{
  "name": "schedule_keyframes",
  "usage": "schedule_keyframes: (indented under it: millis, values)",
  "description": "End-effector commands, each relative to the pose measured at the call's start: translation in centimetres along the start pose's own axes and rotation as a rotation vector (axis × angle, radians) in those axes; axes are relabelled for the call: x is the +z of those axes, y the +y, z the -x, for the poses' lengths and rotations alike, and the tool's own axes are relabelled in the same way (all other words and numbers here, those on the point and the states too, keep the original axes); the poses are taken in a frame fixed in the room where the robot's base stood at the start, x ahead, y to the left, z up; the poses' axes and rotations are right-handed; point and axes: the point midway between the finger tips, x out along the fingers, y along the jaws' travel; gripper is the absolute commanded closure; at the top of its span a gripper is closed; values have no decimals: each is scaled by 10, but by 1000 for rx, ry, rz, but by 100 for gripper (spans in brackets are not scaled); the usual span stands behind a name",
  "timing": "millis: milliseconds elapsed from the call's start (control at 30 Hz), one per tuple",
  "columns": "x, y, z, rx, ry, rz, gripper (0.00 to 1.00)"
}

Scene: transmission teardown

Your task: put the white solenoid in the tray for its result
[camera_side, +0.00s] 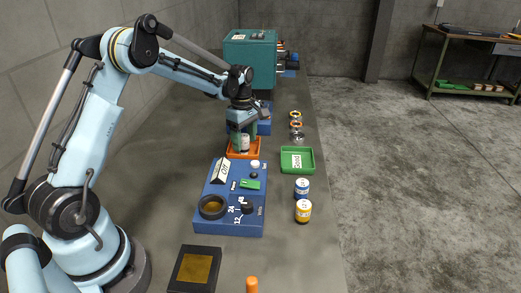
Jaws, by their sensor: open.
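A white solenoid (244,143) stands in or just above the orange tray (231,154), partly hidden by my gripper; I cannot tell whether it touches the tray floor. My gripper (244,141) points down over the orange tray, its jaws open around the white solenoid. A green tray (309,167) with a white label card stands to the right, nearer the camera. A blue test box (240,224) with a dark round socket, a knob, a small green display and a tilted white card stands in front of the orange tray.
A blue-and-white cylinder (302,189) and a yellow-and-white cylinder (303,211) stand on the bench's right side. Several ringed parts (296,126) stand behind the green tray. A teal housing (249,60) is at the back. A black box with a brown pad (195,269) lies in front.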

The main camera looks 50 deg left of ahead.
Motion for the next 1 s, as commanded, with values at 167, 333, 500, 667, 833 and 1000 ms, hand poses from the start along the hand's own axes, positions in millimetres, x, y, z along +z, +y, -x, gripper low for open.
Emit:
schedule_keyframes:
  millis: [167, 333, 500, 667, 833, 1000]
  values:
    - [0, 0, 11, 0, 0, 0, 39]
    - [0, 0, 42, 0, 0, 0, 39]
    - [0, 0, 77, 0, -1, 0, 39]
    - [0, 0, 103, 0, -1, 0, 39]
    - [0, 0, 119, 0, -1, -1, 39]
    - [7, -5, 129, 18, 2, -56, 39]
